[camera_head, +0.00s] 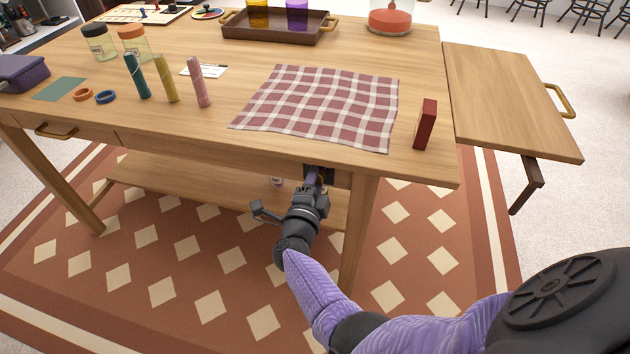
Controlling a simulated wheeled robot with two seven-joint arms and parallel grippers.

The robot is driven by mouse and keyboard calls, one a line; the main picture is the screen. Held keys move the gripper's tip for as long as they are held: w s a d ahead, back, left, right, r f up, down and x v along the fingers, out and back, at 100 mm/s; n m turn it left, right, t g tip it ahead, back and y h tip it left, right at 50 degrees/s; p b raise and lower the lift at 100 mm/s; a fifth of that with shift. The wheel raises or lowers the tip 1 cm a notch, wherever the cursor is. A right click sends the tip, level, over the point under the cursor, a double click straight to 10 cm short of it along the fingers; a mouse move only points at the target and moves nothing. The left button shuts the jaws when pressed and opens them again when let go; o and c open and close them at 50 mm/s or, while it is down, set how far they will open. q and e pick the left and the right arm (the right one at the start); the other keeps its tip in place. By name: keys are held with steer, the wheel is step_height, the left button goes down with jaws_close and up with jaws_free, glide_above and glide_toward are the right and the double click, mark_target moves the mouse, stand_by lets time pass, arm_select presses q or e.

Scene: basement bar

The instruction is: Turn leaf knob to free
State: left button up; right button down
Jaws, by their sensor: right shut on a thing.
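The leaf knob (322,178) is under the table's front edge, near the right front leg, on a dark plate. Only a small brassy part of it shows, and its turn position cannot be told. My right gripper (315,180) reaches up to it from below and is shut on it, hiding most of it. The table leaf (510,95) stands out level at the table's right side, with a brass handle (561,101) on its outer edge and a dark bracket (530,185) beneath. My left gripper is not in view.
The wooden table (210,125) carries a checked cloth (325,105), a dark red box (426,124) near the front right corner, several rolled tubes, jars and a brown tray (275,33). A lower shelf (215,194) and front leg (358,230) flank my right arm.

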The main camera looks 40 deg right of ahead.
stand_by(0.3)
steer(key=shift+c, duration=1.1)
jaws_free()
